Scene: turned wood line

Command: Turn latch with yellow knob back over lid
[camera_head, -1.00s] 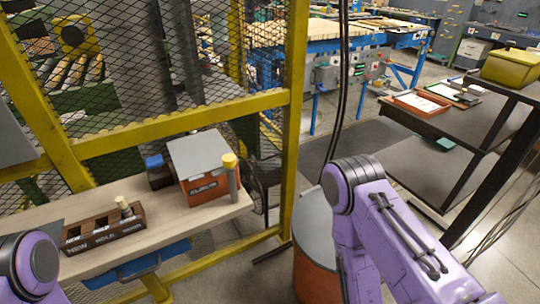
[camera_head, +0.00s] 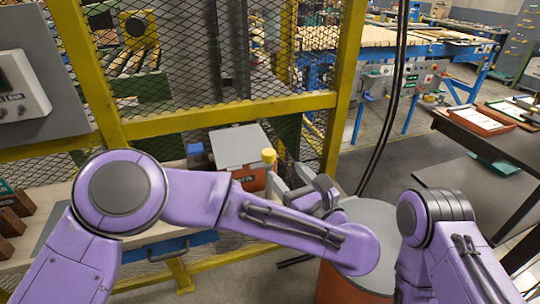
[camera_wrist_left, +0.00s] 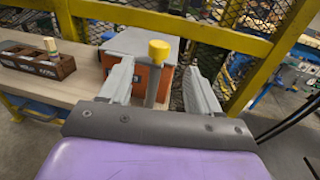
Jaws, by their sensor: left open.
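The yellow knob (camera_head: 269,156) tops a grey upright post at the front right corner of an orange box. It also shows in the left wrist view (camera_wrist_left: 159,51), between the two fingers. The box's grey lid (camera_head: 238,145) lies flat and closed on the orange box (camera_head: 250,179). My left gripper (camera_head: 291,180) is at the right of the box. In the left wrist view its fingers (camera_wrist_left: 156,82) are spread, with the post between them and no clear contact. My left forearm hides the lower front of the box. My right arm shows at the lower right, but its gripper is not in view.
A wooden block rack (camera_wrist_left: 38,65) stands on the bench (camera_wrist_left: 85,84) to the left. A blue item (camera_head: 197,154) sits left of the box. A yellow-framed mesh fence (camera_head: 230,115) rises behind, and an orange drum (camera_head: 345,280) stands at the front right.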

